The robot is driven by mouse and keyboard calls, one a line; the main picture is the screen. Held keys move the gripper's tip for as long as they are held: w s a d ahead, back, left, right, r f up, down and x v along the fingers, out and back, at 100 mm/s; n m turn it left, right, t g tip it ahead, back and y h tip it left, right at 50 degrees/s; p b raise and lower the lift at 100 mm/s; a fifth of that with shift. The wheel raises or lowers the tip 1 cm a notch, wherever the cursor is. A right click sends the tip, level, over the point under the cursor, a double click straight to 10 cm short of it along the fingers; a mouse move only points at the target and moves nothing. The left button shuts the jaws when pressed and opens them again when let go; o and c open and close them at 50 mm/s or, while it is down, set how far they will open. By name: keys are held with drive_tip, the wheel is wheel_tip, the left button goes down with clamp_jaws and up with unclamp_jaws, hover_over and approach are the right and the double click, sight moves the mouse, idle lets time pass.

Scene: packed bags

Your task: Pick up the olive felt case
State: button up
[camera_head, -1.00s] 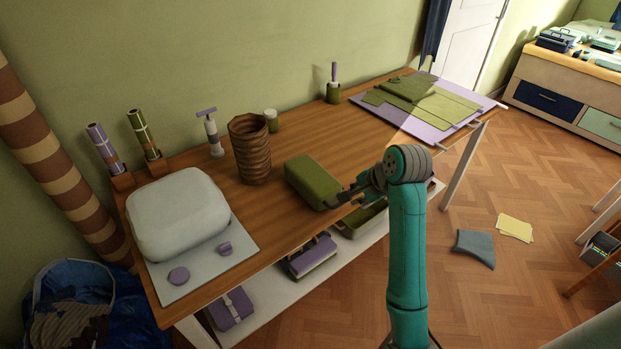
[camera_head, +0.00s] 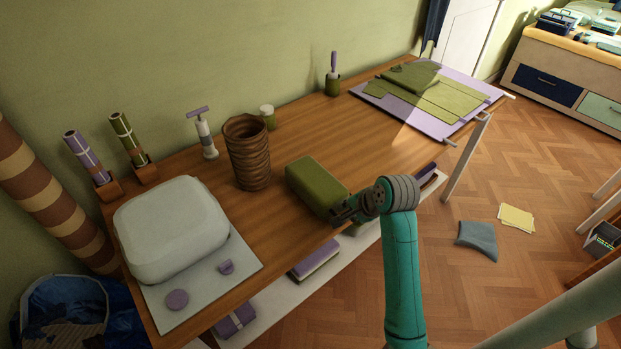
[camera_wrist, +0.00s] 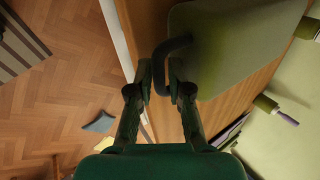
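The olive felt case (camera_head: 318,185) lies on the wooden table near its front edge, right of the brown ribbed basket. In the wrist view, the case (camera_wrist: 235,45) fills the upper right, and its dark loop handle (camera_wrist: 157,62) sticks out toward me. My gripper (camera_head: 343,214) is at the front right end of the case. In the wrist view, my gripper (camera_wrist: 159,74) is open, with one fingertip on each side of the handle's outer bar. Gaps seem to show beside the bar. The head view hides the handle behind my gripper.
A brown basket (camera_head: 247,152) and a pale rounded bag (camera_head: 172,228) on a grey board stand to the left. A lilac mat (camera_head: 447,131) with olive felt pieces lies at the right. A shelf (camera_head: 275,306) with purple items runs below. The tabletop behind the case is clear.

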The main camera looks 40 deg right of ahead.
drive_tip(key=shift+w+f, duration=0.15)
drive_tip(key=shift+f, duration=0.15)
clamp_jaws()
drive_tip(key=shift+r, duration=0.1)
